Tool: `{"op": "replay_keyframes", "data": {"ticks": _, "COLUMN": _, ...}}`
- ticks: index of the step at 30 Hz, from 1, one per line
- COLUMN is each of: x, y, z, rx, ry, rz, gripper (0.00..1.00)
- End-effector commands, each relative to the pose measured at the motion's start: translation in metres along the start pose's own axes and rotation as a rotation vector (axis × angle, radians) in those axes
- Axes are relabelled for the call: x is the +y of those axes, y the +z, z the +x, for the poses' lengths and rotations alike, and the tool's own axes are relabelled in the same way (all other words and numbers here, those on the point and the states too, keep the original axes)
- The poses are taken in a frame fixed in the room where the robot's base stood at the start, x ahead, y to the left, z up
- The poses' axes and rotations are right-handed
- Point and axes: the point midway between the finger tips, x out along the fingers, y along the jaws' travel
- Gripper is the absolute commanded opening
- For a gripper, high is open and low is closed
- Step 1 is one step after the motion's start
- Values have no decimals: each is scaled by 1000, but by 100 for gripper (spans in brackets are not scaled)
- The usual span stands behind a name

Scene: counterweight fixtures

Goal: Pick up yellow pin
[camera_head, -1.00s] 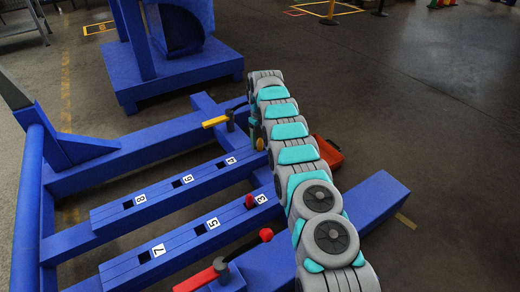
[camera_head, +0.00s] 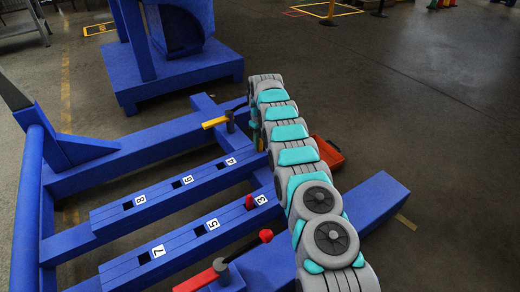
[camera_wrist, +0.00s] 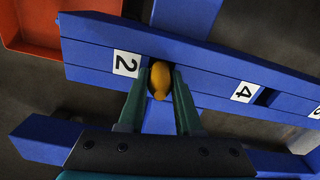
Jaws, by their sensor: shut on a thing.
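The yellow pin (camera_wrist: 160,80) shows between the two green fingers of my gripper (camera_wrist: 160,92) in the wrist view. My gripper is shut on it. The pin is beside the label 2 (camera_wrist: 126,63) on the blue slotted beam (camera_wrist: 90,48); I cannot tell whether its lower end sits in a hole.
A red pin (camera_head: 249,202) stands in the near beam by label 3. An orange-red tray (camera_head: 328,152) lies right of my arm. Open floor is at the right.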

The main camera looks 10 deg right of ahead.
Motion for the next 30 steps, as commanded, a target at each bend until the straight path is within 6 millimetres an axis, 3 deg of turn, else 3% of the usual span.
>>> {"op": "replay_keyframes", "data": {"ticks": 20, "x": 0, "y": 0, "z": -2, "rx": 0, "ry": 0, "rz": 0, "gripper": 0}}
{"op": "replay_keyframes", "data": {"ticks": 30, "x": 1, "y": -2, "z": -37, "rx": 5, "ry": 3, "rz": 0, "gripper": 0}}
